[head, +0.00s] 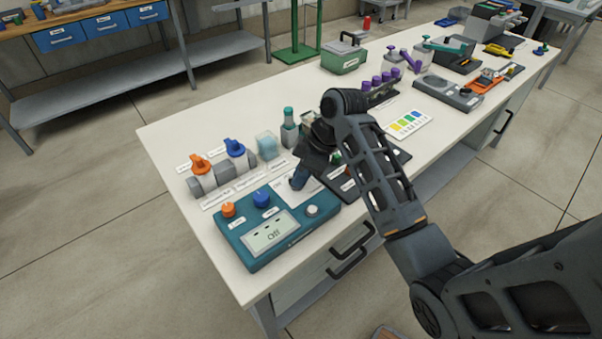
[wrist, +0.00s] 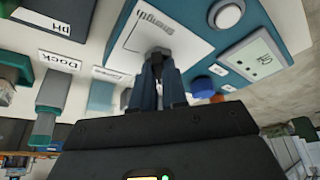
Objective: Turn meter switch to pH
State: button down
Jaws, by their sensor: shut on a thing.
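The teal meter (head: 240,240) stands at the near left end of the bench, its display (head: 269,236) reading OFF. A white panel (head: 310,190) on its back right part carries small labels; in the wrist view the panel (wrist: 190,40) has one large word. My gripper (head: 298,181) points down at this panel, and in the wrist view its fingers (wrist: 157,72) are closed around a small dark switch (wrist: 156,53). The fingers hide most of the switch, so I cannot tell where it points.
On the meter are an orange knob (head: 228,210), a blue knob (head: 262,197) and a round pale button (head: 312,211).

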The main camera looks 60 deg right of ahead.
jog(key=shift+a+p, duration=0.1)
jog(key=shift+p, duration=0.2)
jog(key=shift+a+r+m+h+p, duration=0.15)
jog(key=shift+m+h+p, duration=0.25)
jog(key=shift+m+p, duration=0.6)
jog(key=m+h+p, duration=0.1)
jog(key=m, duration=0.1)
jog(key=shift+a+m+t, duration=0.1)
jog(key=shift+m+t, duration=0.2)
jog(key=shift+m, duration=0.1)
jog(key=m+h, duration=0.1)
jog(key=m, duration=0.2)
jog(key=shift+a+m+h, duration=0.15)
jog(key=shift+m+h, duration=0.65)
jog(key=shift+m, duration=1.1)
jog(key=c, duration=1.2)
grip_release()
jog(key=shift+o, duration=0.2)
